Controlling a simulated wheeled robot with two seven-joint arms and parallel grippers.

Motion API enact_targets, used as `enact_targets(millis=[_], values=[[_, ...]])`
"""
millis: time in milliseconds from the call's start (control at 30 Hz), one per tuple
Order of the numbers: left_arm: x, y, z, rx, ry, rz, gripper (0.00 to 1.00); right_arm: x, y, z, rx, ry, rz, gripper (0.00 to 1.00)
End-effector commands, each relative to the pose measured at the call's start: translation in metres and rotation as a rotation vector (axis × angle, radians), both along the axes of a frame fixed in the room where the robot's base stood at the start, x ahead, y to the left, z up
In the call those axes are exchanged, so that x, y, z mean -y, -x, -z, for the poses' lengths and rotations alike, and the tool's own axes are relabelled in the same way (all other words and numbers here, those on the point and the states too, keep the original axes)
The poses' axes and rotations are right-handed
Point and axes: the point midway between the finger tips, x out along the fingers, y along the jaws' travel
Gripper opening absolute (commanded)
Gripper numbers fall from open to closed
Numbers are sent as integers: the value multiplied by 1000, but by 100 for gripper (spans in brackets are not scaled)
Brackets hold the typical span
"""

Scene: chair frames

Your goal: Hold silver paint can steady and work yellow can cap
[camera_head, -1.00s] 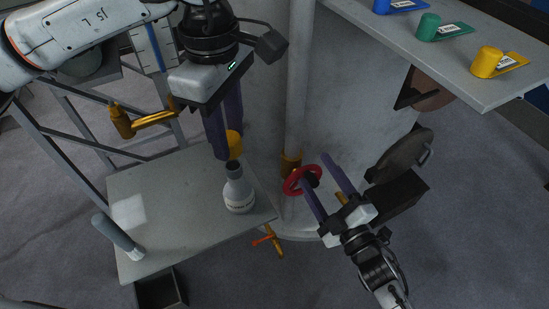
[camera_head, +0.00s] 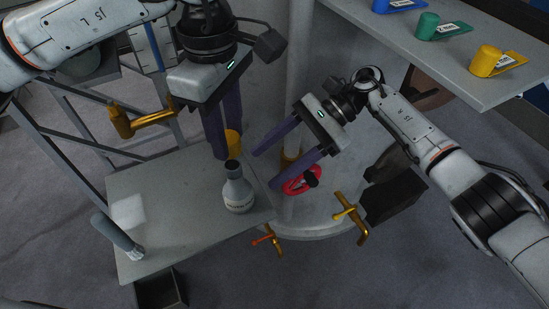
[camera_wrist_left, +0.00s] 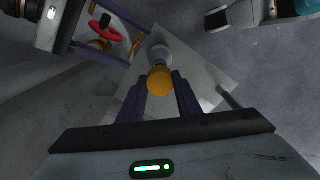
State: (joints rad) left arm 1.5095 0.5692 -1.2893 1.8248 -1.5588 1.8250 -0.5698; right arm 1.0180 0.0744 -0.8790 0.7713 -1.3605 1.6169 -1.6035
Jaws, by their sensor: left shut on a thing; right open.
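The silver paint can (camera_head: 238,195) stands upright on the grey table near its right edge, its dark neck showing. The yellow cap (camera_head: 233,145) is just beyond the neck in the head view; I cannot tell the gap between them. My left gripper (camera_head: 226,146) is shut on the yellow cap from above. In the left wrist view the cap (camera_wrist_left: 160,82) sits between the finger ends, with the can (camera_wrist_left: 160,55) beyond it. My right gripper (camera_head: 263,170) is open and empty, its fingers pointing left toward the can without touching it.
A red handwheel (camera_head: 302,181) is close by the right fingers, beside the large grey tank (camera_head: 335,215). A grey cylinder (camera_head: 118,236) lies on the table (camera_head: 170,220). Brass valves stand around. A shelf (camera_head: 470,75) holds blue, green and yellow pieces. The table's middle is clear.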

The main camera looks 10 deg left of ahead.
Motion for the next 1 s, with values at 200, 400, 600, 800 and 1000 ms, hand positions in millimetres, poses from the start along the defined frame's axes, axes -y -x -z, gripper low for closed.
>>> enact_targets(millis=[200, 400, 600, 800, 1000], values=[[0, 0, 0, 0, 0, 0, 8, -5, 6, 8, 31, 24, -40, 62], [0, 0, 0, 0, 0, 0, 8, -24, 19, 22, 30, 22, -39, 62], [0, 0, 0, 0, 0, 0, 8, -42, 30, 35, 31, 22, -37, 62], [0, 0, 0, 0, 0, 0, 8, -51, 37, 43, 30, 22, -36, 62], [0, 0, 0, 0, 0, 0, 8, -53, 37, 43, 30, 21, -35, 44]])
